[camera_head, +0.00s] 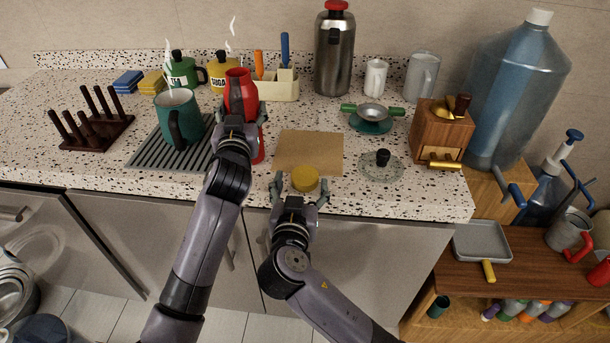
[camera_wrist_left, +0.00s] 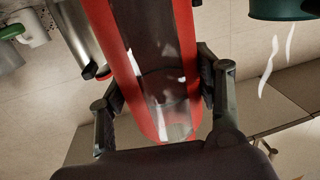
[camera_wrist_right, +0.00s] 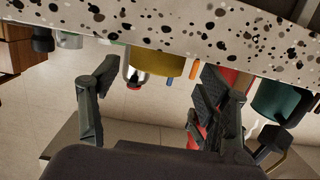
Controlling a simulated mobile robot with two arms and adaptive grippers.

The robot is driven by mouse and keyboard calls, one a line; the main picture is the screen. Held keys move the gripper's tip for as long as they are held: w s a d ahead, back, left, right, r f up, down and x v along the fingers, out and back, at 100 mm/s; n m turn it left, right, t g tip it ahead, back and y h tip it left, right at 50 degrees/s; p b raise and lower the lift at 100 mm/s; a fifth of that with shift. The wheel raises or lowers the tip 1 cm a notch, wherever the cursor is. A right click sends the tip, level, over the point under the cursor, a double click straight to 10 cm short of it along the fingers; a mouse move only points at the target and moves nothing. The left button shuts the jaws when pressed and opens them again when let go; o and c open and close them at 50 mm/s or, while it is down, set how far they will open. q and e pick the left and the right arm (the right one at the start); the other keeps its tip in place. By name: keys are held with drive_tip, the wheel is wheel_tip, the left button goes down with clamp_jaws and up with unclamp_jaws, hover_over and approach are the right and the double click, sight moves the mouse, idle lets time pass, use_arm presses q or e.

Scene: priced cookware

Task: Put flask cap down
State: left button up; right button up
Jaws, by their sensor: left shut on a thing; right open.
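The yellow round cap (camera_head: 305,178) sits at the front edge of the brown board (camera_head: 309,151); I cannot tell whether it rests on the board or the counter. It also shows in the right wrist view (camera_wrist_right: 150,62). My right gripper (camera_head: 300,186) is open, its fingers apart on either side of the cap. My left gripper (camera_head: 239,122) is shut on the red flask (camera_head: 241,92), which stands upright left of the board. In the left wrist view the red flask (camera_wrist_left: 158,60) has a clear window and lies between both fingers.
A green mug (camera_head: 178,117) stands on the grey drain mat (camera_head: 150,153) at left. A steel flask with a red top (camera_head: 334,52) stands behind. A glass lid with a black knob (camera_head: 382,167) and a wooden grinder (camera_head: 440,133) are at right.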

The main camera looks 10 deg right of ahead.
drive_tip(key=v, duration=0.8)
drive_tip(key=shift+r, duration=0.3)
drive_tip(key=shift+s+d, duration=0.15)
